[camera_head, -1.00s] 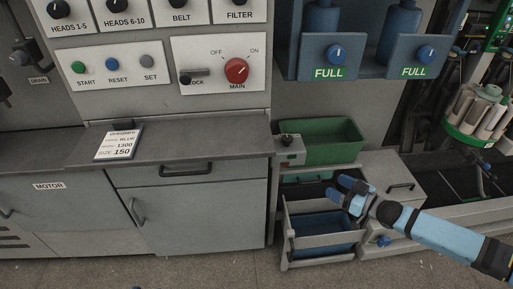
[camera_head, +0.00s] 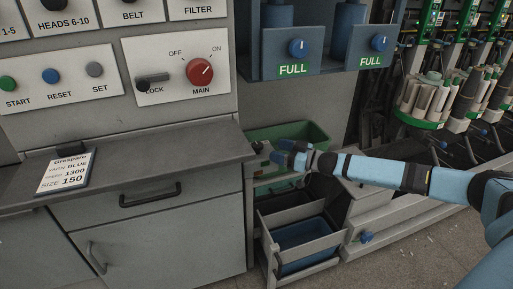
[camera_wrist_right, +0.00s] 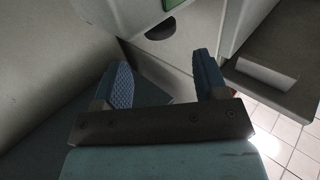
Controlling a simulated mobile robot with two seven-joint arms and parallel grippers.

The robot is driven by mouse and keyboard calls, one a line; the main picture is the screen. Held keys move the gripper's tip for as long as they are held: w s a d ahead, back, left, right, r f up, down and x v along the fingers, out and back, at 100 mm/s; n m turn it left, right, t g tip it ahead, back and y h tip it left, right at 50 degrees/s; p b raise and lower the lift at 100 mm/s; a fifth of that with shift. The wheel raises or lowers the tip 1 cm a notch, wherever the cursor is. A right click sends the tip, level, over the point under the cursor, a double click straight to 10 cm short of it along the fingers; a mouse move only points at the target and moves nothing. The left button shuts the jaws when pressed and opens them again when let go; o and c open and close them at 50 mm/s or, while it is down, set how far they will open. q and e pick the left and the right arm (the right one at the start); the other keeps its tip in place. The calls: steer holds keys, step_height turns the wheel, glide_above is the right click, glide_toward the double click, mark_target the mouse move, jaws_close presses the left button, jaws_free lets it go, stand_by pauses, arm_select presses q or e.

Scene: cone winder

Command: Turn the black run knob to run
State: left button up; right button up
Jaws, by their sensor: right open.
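My right gripper (camera_head: 281,152) reaches in from the right, low beside the console, its blue fingers close to a small grey box (camera_head: 258,166). A small dark knob-like shape (camera_head: 257,147) shows on that box, partly hidden by the fingers; I cannot read its label or its setting. In the right wrist view the gripper (camera_wrist_right: 162,68) is open with nothing between its fingers. A pale housing (camera_wrist_right: 125,14) with a dark oval mark and a green patch lies ahead of it. My left gripper is not in view.
A green bin (camera_head: 310,131) stands right behind my gripper. Below are an open drawer with a blue bin (camera_head: 300,234) and a cabinet. The console worktop edge (camera_head: 215,160) is at the left, under the red MAIN knob (camera_head: 200,72). Blue FULL knobs (camera_head: 298,47) are above.

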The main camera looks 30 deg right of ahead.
mark_target(257, 144)
steer(key=b+x, duration=0.1)
steer(key=x, duration=0.6)
steer(key=shift+w+a, duration=0.3)
steer(key=shift+w, duration=0.2)
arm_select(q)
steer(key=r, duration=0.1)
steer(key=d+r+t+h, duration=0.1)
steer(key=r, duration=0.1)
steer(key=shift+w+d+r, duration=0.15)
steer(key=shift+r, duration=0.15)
arm_select(e)
steer(key=shift+c, duration=0.4)
steer(key=c, duration=0.7)
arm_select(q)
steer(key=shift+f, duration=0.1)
arm_select(e)
steer(key=shift+a, duration=0.1)
steer(key=shift+c, duration=0.4)
